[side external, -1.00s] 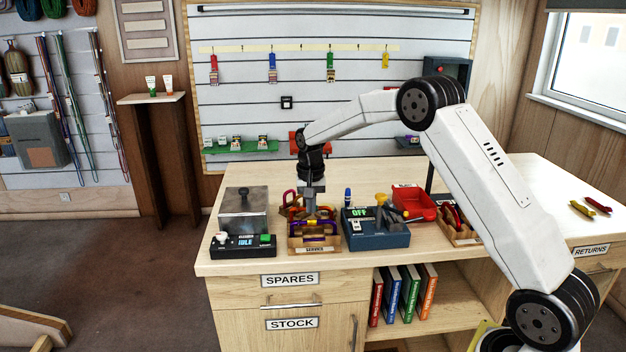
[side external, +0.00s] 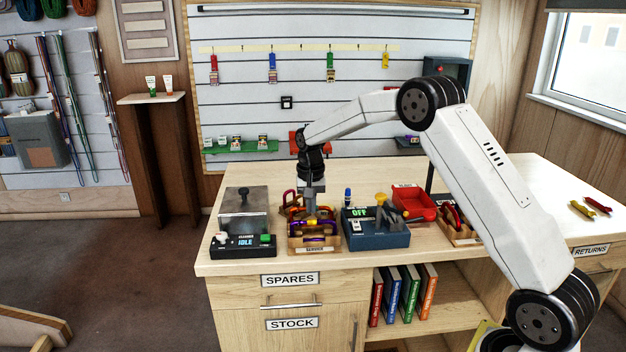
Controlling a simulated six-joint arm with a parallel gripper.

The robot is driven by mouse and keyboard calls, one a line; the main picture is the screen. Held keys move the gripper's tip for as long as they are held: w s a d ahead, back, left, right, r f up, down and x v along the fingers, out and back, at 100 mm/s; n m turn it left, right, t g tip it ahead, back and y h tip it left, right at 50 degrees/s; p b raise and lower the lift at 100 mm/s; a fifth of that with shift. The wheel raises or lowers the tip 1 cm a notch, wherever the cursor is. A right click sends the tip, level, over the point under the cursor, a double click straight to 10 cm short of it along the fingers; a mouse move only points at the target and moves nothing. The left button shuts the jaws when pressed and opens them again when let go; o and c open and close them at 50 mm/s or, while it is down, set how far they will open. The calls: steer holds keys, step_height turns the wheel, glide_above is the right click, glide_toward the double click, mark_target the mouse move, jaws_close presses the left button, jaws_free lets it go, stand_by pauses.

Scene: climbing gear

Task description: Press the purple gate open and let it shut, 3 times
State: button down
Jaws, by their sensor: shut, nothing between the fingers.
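A wooden rack labelled SERVICE (side external: 314,251) stands near the front of the bench and holds several carabiners. A purple piece (side external: 316,239) shows low at the front of the rack, below a yellow one (side external: 313,222); I cannot tell whether its gate is open or shut. My gripper (side external: 311,217) points straight down over the rack, shut and empty. Its tips are at or just above the carabiners; contact is too small to tell.
A cleaner box with a display reading IDLE (side external: 244,241) stands left of the rack. A dark blue device reading OFF (side external: 376,235) stands close on the right. A red bin (side external: 414,203) and another carabiner rack (side external: 458,230) lie further right.

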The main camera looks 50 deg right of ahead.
mark_target(311, 221)
steer(key=shift+f, duration=1.75)
steer(key=shift+r, duration=3.65)
steer(key=shift+s+a, duration=0.1)
steer(key=shift+a, duration=0.05)
steer(key=s+a+f+n+t, duration=0.1)
steer(key=s+a+f+n, duration=0.1)
steer(key=s+a+n, duration=0.2)
steer(key=s+a+f+n+t, duration=0.1)
steer(key=s+a+f+n, duration=0.2)
steer(key=s+a, duration=0.7)
steer(key=s+n, duration=0.2)
steer(key=s, duration=0.8)
steer(key=shift+s+a+t, duration=0.3)
steer(key=shift+s+a, duration=0.05)
steer(key=shift+s, duration=0.05)
